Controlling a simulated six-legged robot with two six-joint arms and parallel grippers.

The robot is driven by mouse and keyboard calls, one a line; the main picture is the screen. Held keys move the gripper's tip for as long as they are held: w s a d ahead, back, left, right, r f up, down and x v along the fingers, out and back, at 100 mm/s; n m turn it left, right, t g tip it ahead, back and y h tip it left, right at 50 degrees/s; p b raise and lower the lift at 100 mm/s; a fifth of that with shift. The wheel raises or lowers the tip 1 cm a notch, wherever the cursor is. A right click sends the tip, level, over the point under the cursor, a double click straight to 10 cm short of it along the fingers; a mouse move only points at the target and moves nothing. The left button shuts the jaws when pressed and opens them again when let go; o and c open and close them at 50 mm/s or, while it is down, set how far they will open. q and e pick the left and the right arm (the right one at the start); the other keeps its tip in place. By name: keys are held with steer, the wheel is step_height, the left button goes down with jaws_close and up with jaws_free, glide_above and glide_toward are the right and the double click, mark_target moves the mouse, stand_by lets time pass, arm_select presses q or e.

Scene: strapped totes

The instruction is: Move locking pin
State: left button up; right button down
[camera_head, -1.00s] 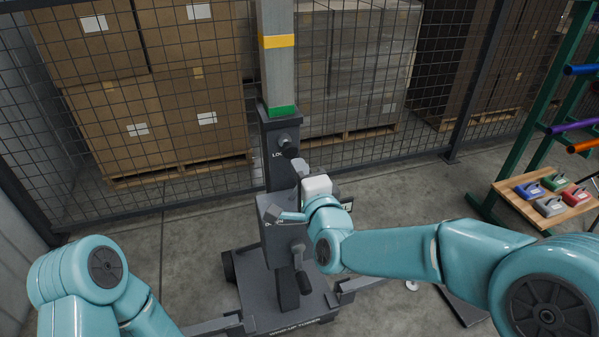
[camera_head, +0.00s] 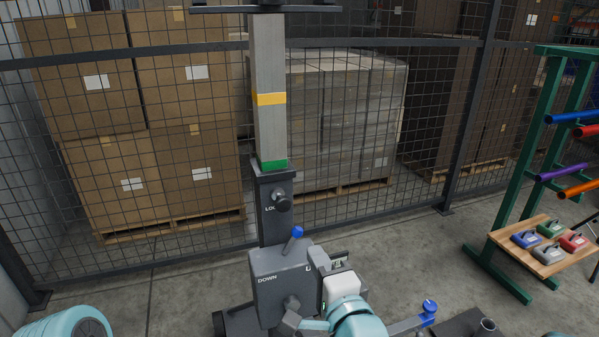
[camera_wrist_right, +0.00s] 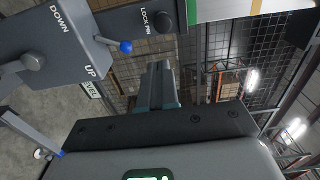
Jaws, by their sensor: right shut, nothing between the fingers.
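The locking pin (camera_head: 281,200) is a dark round knob on the front of the black mast sleeve, beside a partly covered label. In the right wrist view the knob (camera_wrist_right: 162,22) sits by the words LOCK PIN. My right gripper (camera_wrist_right: 160,72) is shut and empty, with its narrow fingers pointing toward the mast and apart from the knob. In the head view its white wrist block (camera_head: 342,287) is low, to the right of the grey gearbox (camera_head: 280,282), below and right of the pin; the fingertips are hard to make out there. My left gripper is out of view.
A blue-tipped lever (camera_head: 294,238) stands on the gearbox, between the gripper and the pin. The grey mast (camera_head: 268,90) has yellow and green bands. A mesh fence stands behind. A green rack (camera_head: 520,180) with coloured weights on a wooden shelf stands right.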

steer(key=d+f+m+g+h+p, duration=0.1)
steer(key=d+f+g+h+p, duration=0.2)
steer(key=f, duration=0.4)
steer(key=d+f+g+p, duration=0.2)
steer(key=d+f, duration=0.4)
steer(key=f, duration=0.2)
steer(key=s+d+f+n+g+p, duration=0.1)
steer(key=s+f+g, duration=0.15)
steer(key=f, duration=0.35)
steer(key=s+d+f+n+g+p, duration=0.1)
steer(key=s+f+g+p, duration=0.1)
steer(key=s+f, duration=0.25)
steer(key=s+a+f+n+g+y, duration=0.1)
steer(key=s+f+n+g, duration=0.2)
steer(key=s, duration=0.5)
steer(key=s+a+f+n+g, duration=0.2)
steer(key=s+f+n+g, duration=0.2)
steer(key=s+n, duration=0.4)
steer(key=shift+f+y, duration=0.4)
steer(key=shift+f, duration=0.2)
steer(key=shift+s, duration=0.1)
